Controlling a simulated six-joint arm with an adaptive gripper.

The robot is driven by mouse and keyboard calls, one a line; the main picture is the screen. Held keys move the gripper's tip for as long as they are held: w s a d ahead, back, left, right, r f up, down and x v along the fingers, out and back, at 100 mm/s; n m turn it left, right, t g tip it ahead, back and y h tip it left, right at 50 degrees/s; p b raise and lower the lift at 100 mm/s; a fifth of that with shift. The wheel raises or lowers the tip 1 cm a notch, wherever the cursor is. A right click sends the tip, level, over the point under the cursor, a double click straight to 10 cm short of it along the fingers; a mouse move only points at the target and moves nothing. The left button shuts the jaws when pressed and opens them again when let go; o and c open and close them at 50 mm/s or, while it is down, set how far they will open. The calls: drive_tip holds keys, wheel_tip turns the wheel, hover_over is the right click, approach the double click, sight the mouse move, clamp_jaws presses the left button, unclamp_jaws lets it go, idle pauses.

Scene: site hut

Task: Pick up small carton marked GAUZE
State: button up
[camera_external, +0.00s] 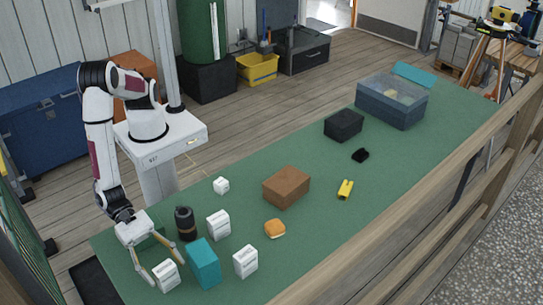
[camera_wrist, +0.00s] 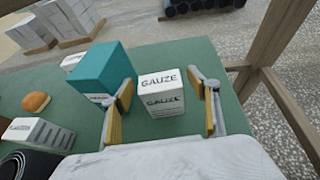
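The small white carton marked GAUZE (camera_wrist: 162,96) stands upright on the green table, its dark lettering facing me in the wrist view. In the external view it is the white carton (camera_external: 167,276) near the table's near left end. My gripper (camera_wrist: 165,92) is open, with one finger on each side of the carton; it also shows in the external view (camera_external: 164,268). A gap shows between the carton and the right finger. The left finger is close to the carton's left side; I cannot tell whether it touches.
A teal box (camera_external: 204,264) stands beside the carton, close to one finger. A wooden rail (camera_external: 408,188) runs along the table's near side.

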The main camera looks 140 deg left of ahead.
drive_tip(key=c, duration=0.8)
drive_tip(key=shift+r, duration=0.1)
drive_tip(key=shift+r, duration=4.9)
